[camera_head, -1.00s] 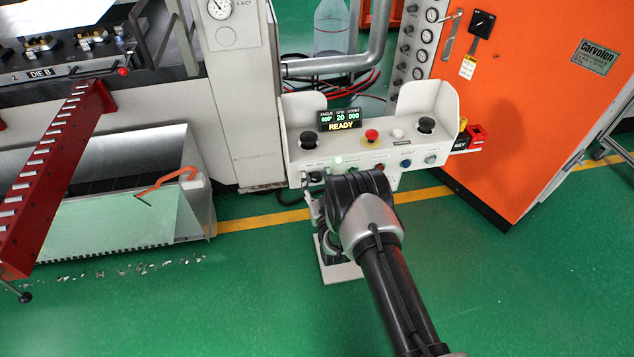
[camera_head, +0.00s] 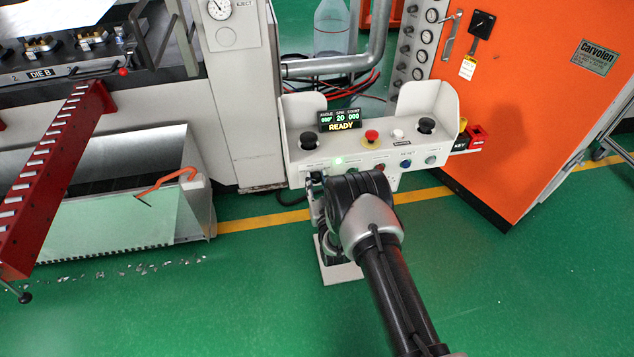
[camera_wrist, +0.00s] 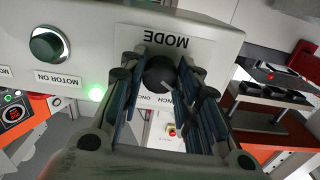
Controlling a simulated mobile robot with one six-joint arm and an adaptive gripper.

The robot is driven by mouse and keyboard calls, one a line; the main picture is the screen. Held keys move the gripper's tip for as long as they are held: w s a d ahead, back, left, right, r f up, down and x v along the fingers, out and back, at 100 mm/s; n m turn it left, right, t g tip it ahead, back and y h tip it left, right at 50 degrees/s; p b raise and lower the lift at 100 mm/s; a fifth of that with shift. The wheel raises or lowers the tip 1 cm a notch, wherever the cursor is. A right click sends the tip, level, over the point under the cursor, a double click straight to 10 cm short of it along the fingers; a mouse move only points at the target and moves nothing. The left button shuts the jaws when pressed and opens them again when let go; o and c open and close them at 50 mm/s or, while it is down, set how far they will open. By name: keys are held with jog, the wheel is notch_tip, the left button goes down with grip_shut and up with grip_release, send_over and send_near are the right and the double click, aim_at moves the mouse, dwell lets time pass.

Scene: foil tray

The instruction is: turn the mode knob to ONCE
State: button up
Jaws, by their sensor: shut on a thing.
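The black mode knob (camera_wrist: 160,74) sits on the front of the control box under an upside-down MODE label (camera_wrist: 166,40) in the wrist view. My gripper (camera_wrist: 158,82) has its two fingers on either side of the knob and is shut on it. The lettering beyond the knob is partly covered by the fingers, with "INCH" and "ONC" parts readable. Where the knob points cannot be made out. In the head view my arm hides most of the knob area on the control box (camera_head: 372,154), whose display (camera_head: 340,120) reads READY.
A green motor-on button (camera_wrist: 48,44) and a lit green lamp (camera_wrist: 96,92) are beside the knob. On the box top are a red mushroom button (camera_head: 372,136) and black palm buttons inside raised guards. An orange cabinet (camera_head: 530,110) stands to the right.

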jog(key=m, duration=0.3)
jog(key=shift+m, duration=0.3)
jog(key=m, duration=0.3)
jog(key=shift+m, duration=0.4)
jog(key=m, duration=0.4)
jog(key=shift+m, duration=1.8)
jog(key=o, duration=1.1)
